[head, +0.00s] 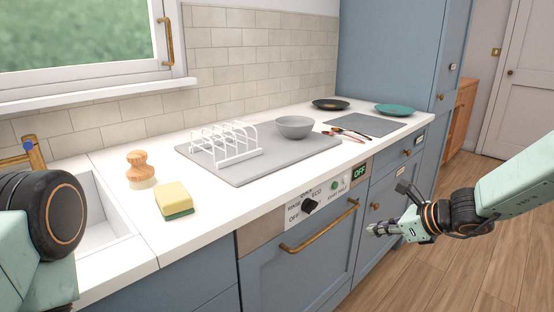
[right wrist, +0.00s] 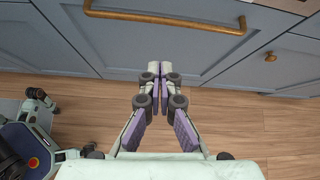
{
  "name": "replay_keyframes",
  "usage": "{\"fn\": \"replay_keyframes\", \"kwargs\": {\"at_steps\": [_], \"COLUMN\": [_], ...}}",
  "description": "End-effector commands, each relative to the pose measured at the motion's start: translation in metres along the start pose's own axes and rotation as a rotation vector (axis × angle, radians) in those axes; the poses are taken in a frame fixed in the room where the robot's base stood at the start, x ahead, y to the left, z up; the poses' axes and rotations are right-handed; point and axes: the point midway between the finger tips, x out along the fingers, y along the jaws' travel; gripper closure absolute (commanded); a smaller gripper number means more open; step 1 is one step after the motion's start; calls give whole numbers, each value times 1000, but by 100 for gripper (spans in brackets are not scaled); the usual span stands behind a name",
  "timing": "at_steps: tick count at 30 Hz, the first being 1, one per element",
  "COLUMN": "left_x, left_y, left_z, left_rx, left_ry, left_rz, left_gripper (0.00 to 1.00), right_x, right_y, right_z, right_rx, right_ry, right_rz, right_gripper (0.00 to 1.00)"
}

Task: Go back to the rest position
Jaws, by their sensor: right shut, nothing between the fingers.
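My right gripper (head: 372,230) is in front of the blue cabinet fronts, below the worktop edge and to the right of the brass handle on the dishwasher-like front (head: 300,262). Its fingers are together and hold nothing. In the right wrist view the closed fingertips (right wrist: 160,70) point towards the blue cabinet doors, with wooden floor beneath. They look apart from the doors and the handle. Of my left arm only a dark joint and pale green links show at the left edge of the head view; its gripper is out of view.
The white worktop (head: 215,228) holds a sponge (head: 174,200), a brush (head: 141,169), a white rack (head: 225,145) on a grey mat, a grey bowl (head: 294,127), utensils (head: 346,134) and two plates. A sink (head: 95,215) is at left. The wooden floor (head: 455,270) at right is clear.

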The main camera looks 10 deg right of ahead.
Motion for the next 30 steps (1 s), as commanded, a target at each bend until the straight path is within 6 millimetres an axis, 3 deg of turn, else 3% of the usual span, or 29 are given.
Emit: {"fn": "replay_keyframes", "kwargs": {"at_steps": [5,9,12,17,21,25,30], "left_x": [0,0,0,0,0,0,0], "left_y": [0,0,0,0,0,0,0], "left_z": [0,0,0,0,0,0,0], "left_rx": [0,0,0,0,0,0,0], "left_ry": [0,-1,-1,-1,-1,-1,-1], "left_rz": [0,0,0,0,0,0,0], "left_gripper": [85,85,85,85,85,85,85], "right_x": [-2,-11,-21,-35,-53,-76,-96], "right_y": [36,80,113,179,259,317,351], "right_z": [-84,-156,-196,-242,-273,-296,-321], "right_rx": [-435,-877,-1203,-1724,-2074,-2168,-2164], "right_ry": [329,570,673,679,506,355,290], "right_rz": [58,204,335,572,783,939,1075], "right_gripper": [100,100,100,100,100,100,100]}}
